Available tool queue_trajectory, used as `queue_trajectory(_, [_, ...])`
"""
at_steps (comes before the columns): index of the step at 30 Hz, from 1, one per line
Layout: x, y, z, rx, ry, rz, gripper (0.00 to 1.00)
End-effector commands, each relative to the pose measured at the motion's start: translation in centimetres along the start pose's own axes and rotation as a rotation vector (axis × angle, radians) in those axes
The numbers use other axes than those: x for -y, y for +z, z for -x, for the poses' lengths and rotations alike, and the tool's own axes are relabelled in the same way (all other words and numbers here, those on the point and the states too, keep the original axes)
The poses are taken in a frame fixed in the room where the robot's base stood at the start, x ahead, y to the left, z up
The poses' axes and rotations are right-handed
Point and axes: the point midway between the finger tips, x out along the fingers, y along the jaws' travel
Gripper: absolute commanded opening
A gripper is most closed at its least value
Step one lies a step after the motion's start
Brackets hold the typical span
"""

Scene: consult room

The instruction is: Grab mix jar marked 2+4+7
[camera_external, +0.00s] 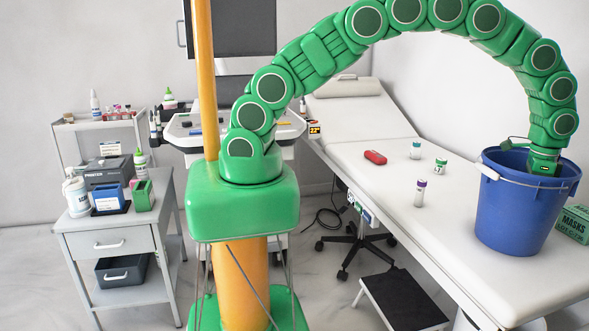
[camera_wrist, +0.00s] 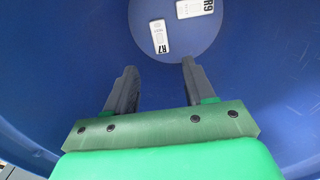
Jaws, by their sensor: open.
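Three small containers stand upright on the exam table: one with a teal cap (camera_external: 415,150), a green and white one (camera_external: 440,166) and one with a purple cap (camera_external: 420,192). I cannot read a 2+4+7 mark on any of them. My gripper (camera_wrist: 160,68) is open and empty, pointing down inside the blue bucket (camera_external: 512,215). The bucket's wall hides its fingers in the external view. In the wrist view, two white items marked R7 (camera_wrist: 160,37) and R9 (camera_wrist: 194,8) lie on the bucket's floor beyond the fingertips. No jar shows there.
The bucket stands on the exam table (camera_external: 380,180), beside a green MASKS box (camera_external: 574,223). A red case (camera_external: 375,157) lies near the small containers. A grey cart (camera_external: 110,222) at left holds a printer and bottles. A step stool (camera_external: 400,300) stands on the floor.

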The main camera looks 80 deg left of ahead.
Motion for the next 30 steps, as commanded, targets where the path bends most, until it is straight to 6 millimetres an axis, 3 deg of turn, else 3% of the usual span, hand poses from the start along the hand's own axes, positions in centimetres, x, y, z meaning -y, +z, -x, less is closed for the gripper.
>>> queue_trajectory(2, [0.0, 0.0, 0.0, 0.000, 0.000, 0.000, 0.56])
queue_trajectory(7, [0.0, 0.0, 0.0, 0.000, 0.000, 0.000, 0.79])
queue_trajectory(17, [0.0, 0.0, 0.5, -0.001, -0.001, 0.000, 0.79])
queue_trajectory(20, [0.1, -0.1, 2.0, -0.004, -0.002, 0.000, 0.79])
queue_trajectory(30, [0.0, -0.1, 10.8, -0.005, -0.002, -0.001, 0.79])
